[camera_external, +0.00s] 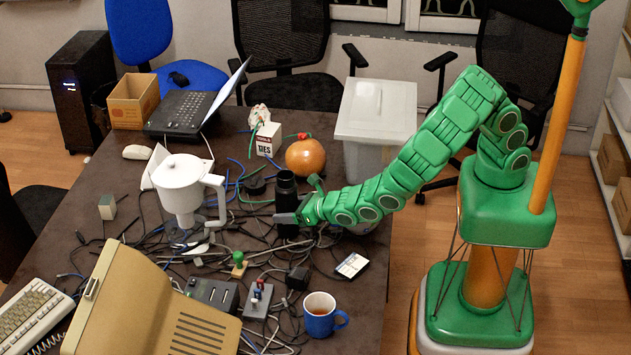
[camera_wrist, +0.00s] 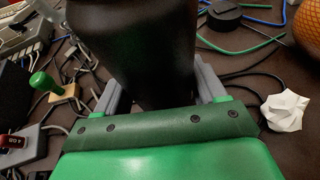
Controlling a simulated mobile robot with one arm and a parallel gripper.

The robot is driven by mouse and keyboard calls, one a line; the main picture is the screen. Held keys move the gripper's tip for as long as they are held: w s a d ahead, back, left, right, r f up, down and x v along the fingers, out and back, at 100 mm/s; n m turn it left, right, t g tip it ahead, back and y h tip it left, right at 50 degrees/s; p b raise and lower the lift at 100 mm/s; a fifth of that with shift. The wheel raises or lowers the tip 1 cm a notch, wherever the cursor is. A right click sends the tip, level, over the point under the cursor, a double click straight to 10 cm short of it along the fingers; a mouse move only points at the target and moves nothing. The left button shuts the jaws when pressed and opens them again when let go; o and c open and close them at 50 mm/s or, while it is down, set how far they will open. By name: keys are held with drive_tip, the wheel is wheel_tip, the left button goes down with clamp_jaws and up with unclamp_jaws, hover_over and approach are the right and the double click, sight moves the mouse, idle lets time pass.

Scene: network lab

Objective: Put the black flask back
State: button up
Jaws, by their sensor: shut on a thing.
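The black flask (camera_external: 286,197) stands upright among the cables on the dark table in the external view. It fills the upper middle of the wrist view (camera_wrist: 145,50). My gripper (camera_external: 284,218) reaches it from the right, low on its body. In the wrist view the grey fingers of my gripper (camera_wrist: 158,92) lie on either side of the flask, shut on it.
A white pitcher (camera_external: 181,188) stands left of the flask, and an orange round object (camera_external: 305,157) behind it. A blue mug (camera_external: 321,316) and a stamp-like green-knobbed object (camera_external: 238,262) are in front. A lidded bin (camera_external: 375,112) stands beyond. Cables clutter the table (camera_external: 60,205); its left part is barer.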

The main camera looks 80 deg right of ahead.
idle(0.3)
drive_tip(key=o, duration=1.5)
drive_tip(key=shift+o, duration=0.2)
drive_tip(key=shift+r, duration=0.1)
drive_tip(key=shift+s+a+r, duration=0.1)
drive_tip(key=shift+s+a, duration=0.05)
drive_tip(key=shift+s, duration=0.2)
drive_tip(key=v, duration=1.1)
drive_tip(key=shift+r, duration=0.15)
